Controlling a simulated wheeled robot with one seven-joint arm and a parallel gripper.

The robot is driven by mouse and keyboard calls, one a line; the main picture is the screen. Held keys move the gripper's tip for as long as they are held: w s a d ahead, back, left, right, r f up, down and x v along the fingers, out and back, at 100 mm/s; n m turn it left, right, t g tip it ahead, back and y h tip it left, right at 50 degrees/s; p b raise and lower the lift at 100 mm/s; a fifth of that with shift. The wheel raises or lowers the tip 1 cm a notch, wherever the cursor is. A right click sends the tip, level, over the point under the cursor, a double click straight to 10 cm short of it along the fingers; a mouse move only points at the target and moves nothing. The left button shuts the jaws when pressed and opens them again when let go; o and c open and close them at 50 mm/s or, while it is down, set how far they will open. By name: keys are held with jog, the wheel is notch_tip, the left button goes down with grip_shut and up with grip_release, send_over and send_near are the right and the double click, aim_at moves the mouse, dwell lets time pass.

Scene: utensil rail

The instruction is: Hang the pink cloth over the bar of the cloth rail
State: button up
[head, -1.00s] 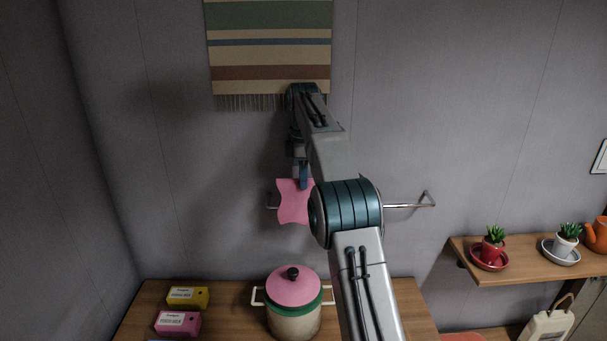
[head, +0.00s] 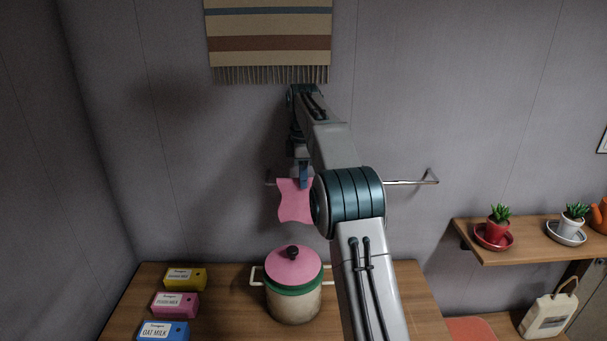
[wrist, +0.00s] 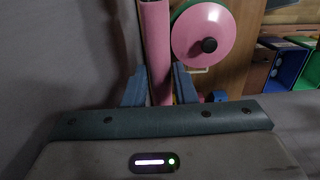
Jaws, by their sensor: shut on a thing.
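The pink cloth (head: 294,202) hangs from my gripper (head: 303,180) in the head view, its top at about the height of the bar. In the wrist view the cloth (wrist: 155,45) shows as a narrow pink strip between the blue fingers of my gripper (wrist: 157,88), which is shut on it. The cloth rail (head: 410,183) is a thin metal bar on the wall; its right part is clear, and its left end shows just left of the cloth. My arm hides the middle. I cannot tell whether the cloth touches the bar.
Below stands a pot (head: 294,300) with a pink lid on the wooden counter (head: 230,300). Several cartons, one of them blue (head: 163,331), are at its left. A striped hanging (head: 270,40) is above. A shelf (head: 530,244) with potted plants is at the right.

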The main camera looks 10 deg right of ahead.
jog(key=shift+f, duration=0.1)
jog(key=o, duration=1)
jog(key=shift+c, duration=0.2)
notch_tip(320, 180, up, 14)
jog(key=p, duration=0.8)
jog(key=s+a+r+m+t+b, duration=0.1)
jog(key=s+r+m+b, duration=0.15)
jog(key=s+m, duration=0.4)
jog(key=s+f+m+t+b, duration=0.1)
jog(key=s+f+m, duration=0.2)
jog(key=s+f, duration=0.3)
jog(key=s+f+m+t+b, duration=0.1)
jog(key=s+f+m, duration=0.2)
jog(key=s, duration=1.3)
jog(key=s+a+f+m+b, duration=0.1)
jog(key=s+f+m, duration=0.2)
jog(key=s+f, duration=0.7)
jog(key=shift+s+t, duration=0.4)
jog(key=shift+s, duration=0.7)
